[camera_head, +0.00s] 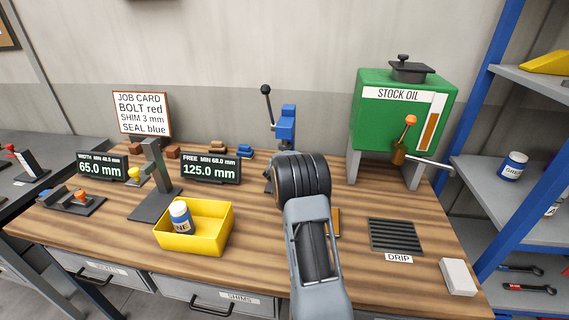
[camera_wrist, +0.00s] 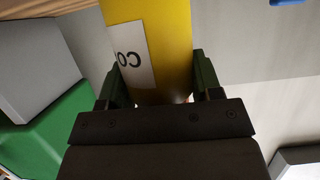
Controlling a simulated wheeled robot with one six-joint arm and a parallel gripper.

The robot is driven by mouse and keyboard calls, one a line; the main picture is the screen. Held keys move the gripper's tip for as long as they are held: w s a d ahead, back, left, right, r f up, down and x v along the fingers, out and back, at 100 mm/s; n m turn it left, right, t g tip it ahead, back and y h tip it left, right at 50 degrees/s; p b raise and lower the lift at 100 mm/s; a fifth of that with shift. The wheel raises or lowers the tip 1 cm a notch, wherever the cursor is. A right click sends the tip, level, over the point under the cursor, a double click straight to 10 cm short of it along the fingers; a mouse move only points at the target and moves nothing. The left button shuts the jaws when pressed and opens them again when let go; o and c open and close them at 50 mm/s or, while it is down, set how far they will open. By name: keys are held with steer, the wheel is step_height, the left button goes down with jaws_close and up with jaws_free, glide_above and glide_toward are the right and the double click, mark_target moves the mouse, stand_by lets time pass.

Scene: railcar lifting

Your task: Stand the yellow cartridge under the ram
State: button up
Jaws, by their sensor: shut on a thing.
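In the wrist view the yellow cartridge (camera_wrist: 165,40) with a white label is between the two dark fingers of my gripper (camera_wrist: 157,75), which is shut on it. Its far end is cut off by the picture edge. In the head view my own arm hides the gripper and the cartridge. A blue press-like device (camera_head: 286,125) with a black-knobbed lever stands at the back of the bench, just behind my arm. Its lower part is hidden, so I cannot see its ram or the space under it.
A yellow bin (camera_head: 210,238) holding a blue-labelled jar (camera_head: 181,217) stands left of my arm. A grey stand (camera_head: 155,185) and two displays are behind it. The green oil tank (camera_head: 400,115), drip grate (camera_head: 396,237) and a white block (camera_head: 457,277) are on the right.

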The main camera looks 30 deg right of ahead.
steer(key=shift+f, duration=0.15)
steer(key=o, duration=1)
steer(key=shift+o, duration=0.2)
